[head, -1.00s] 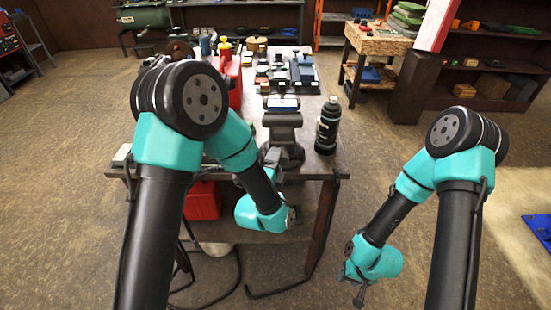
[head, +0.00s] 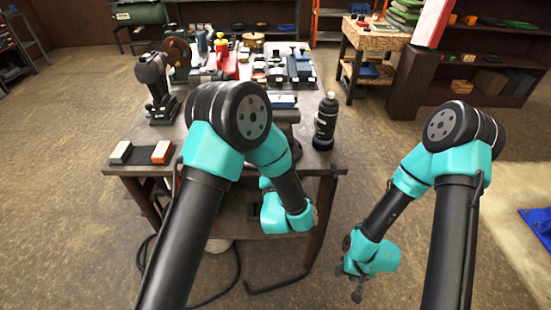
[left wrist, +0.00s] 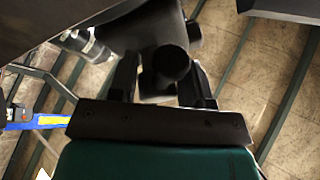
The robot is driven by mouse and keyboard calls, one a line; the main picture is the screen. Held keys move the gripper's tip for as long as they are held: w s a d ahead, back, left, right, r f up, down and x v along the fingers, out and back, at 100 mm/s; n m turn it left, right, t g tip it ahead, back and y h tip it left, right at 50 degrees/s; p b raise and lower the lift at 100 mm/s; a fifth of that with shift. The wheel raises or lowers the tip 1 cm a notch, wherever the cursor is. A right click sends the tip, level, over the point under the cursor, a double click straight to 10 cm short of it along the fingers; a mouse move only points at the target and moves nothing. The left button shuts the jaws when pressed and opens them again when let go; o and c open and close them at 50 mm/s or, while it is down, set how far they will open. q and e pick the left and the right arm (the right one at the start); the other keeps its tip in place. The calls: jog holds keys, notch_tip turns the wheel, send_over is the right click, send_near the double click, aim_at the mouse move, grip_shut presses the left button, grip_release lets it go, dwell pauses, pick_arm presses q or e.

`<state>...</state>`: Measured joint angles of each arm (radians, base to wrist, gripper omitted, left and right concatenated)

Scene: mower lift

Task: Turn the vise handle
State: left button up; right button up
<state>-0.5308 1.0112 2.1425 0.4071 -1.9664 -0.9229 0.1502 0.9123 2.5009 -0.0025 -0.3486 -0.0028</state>
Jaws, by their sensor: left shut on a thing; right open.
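The dark vise (head: 288,114) stands at the near edge of the workbench in the head view, its lower part hidden behind my left arm. In the left wrist view, a dark vise part with a round end, apparently the handle (left wrist: 170,66), sits between the fingers of my left gripper (left wrist: 160,82). That gripper is shut on it; the exact contact is too dark to see. In the head view my left gripper's fingers are hidden. My right gripper (head: 357,284) is open and empty, hanging low over the floor, right of the bench and apart from it.
A black bottle (head: 325,122) stands on the workbench (head: 222,195) right of the vise. Tools crowd the bench's back.

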pick_arm(q)
jog(key=shift+d+n+y, duration=0.15)
jog(key=shift+n+y, duration=0.45)
jog(key=shift+n, duration=0.4)
jog(key=shift+d+n+y, duration=0.1)
jog(key=shift+n+y, duration=0.5)
jog(key=shift+n, duration=0.4)
jog(key=o, duration=0.9)
